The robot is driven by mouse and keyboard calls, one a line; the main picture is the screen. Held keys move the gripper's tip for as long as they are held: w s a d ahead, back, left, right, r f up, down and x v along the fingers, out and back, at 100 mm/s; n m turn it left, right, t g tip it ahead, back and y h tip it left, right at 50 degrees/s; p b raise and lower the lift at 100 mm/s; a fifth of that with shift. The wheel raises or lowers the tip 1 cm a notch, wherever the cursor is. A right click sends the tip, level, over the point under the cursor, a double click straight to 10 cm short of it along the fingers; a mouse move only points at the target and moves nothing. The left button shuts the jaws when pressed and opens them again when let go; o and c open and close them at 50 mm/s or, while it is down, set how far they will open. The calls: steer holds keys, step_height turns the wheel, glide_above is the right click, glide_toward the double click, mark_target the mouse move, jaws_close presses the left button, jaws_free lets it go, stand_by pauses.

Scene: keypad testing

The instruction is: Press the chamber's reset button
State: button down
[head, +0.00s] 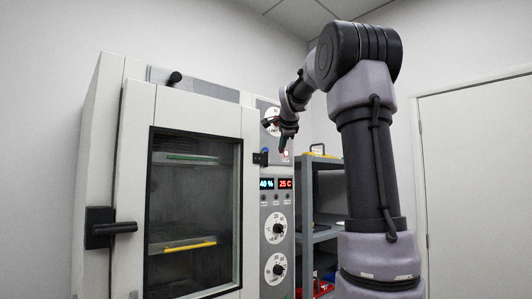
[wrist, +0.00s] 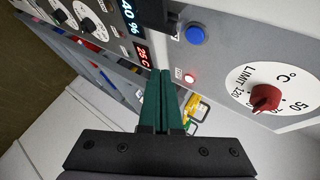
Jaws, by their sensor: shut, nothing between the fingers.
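The chamber (head: 137,200) stands at the left with its glazed door shut. Its control panel (head: 268,205) runs down the right side. In the wrist view a round blue button (wrist: 197,35) sits on the panel near the top. I cannot read a label that tells which is the reset. My gripper (wrist: 165,74) is shut and empty, its dark green fingers pointing toward the panel, tips appearing just left of the red light. In the head view my gripper (head: 285,150) is at the panel's upper part; contact cannot be told.
Red and blue-white displays (head: 276,184) and two dials (head: 276,229) lie below on the panel. A grey shelf rack (head: 319,236) with several items stands to the right, close to the panel.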

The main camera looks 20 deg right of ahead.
steer(key=shift+w+a, duration=0.3)
steer(key=shift+w, duration=0.6)
steer(key=shift+w+a, duration=0.35)
steer(key=shift+w, duration=0.6)
steer(key=shift+w+a, duration=0.3)
steer(key=shift+w, duration=0.6)
steer(key=shift+w+a, duration=0.1)
steer(key=shift+w, duration=0.3)
steer(key=shift+w+a, duration=0.2)
steer(key=shift+w, duration=0.15)
stand_by(0.4)
steer(key=shift+s, duration=0.15)
steer(key=shift+s+d, duration=0.3)
steer(key=shift+s, duration=0.3)
steer(key=s, duration=0.1)
steer(key=s+d, duration=0.1)
steer(key=s, duration=0.2)
steer(key=shift+s+d, duration=0.35)
